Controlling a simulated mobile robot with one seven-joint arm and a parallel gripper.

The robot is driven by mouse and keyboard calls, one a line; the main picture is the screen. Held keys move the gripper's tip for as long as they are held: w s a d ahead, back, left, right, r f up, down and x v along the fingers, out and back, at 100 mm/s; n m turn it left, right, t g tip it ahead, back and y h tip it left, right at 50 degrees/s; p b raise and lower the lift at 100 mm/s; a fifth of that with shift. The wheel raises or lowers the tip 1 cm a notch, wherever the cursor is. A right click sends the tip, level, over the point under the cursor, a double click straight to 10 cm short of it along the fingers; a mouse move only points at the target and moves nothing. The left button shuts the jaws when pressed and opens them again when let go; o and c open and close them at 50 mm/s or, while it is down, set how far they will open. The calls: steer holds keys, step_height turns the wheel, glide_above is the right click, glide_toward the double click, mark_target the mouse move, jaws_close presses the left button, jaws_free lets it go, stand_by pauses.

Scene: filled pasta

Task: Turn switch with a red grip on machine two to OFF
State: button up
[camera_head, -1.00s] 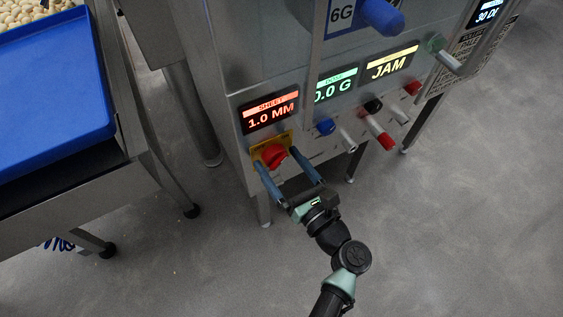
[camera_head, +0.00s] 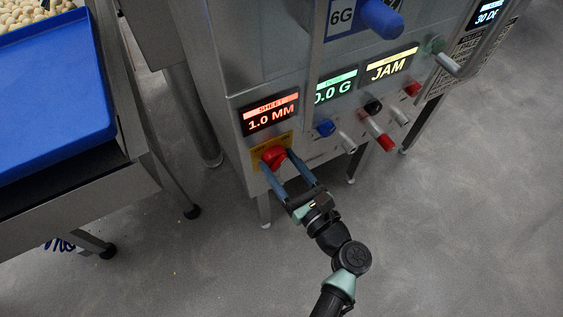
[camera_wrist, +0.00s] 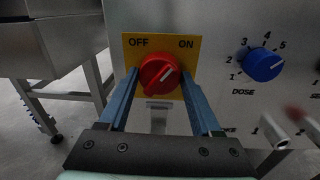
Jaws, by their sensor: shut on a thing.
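The red switch grip (camera_head: 273,157) sits on a yellow plate (camera_head: 257,163) low on the front of the steel machine, below the display reading SHEET 1.0 MM. The yellow plate (camera_wrist: 159,43) reads OFF at left and ON at right. My gripper (camera_head: 276,160) is shut on the red grip, with one blue finger on each side; the fingers also show in the wrist view (camera_wrist: 158,82).
A blue dose dial (camera_wrist: 263,64) is close right of the switch. Several small knobs and levers, one a red-tipped lever (camera_head: 386,141), stick out further right. A blue tray (camera_head: 60,90) on a stand is at left. Grey floor in front is clear.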

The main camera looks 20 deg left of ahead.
steer(key=n, duration=0.4)
steer(key=shift+h, duration=0.3)
steer(key=n, duration=0.3)
steer(key=shift+n, duration=0.4)
steer(key=n+b, duration=0.1)
steer(key=n, duration=0.3)
steer(key=shift+h+b, duration=0.3)
steer(key=shift+n+t+b, duration=0.3)
steer(key=shift+n+b, duration=0.6)
steer(key=shift+n, duration=1)
steer(key=shift+r, duration=0.1)
steer(key=o, duration=1.4)
steer(key=shift+c, duration=0.2)
steer(key=shift+s, duration=0.1)
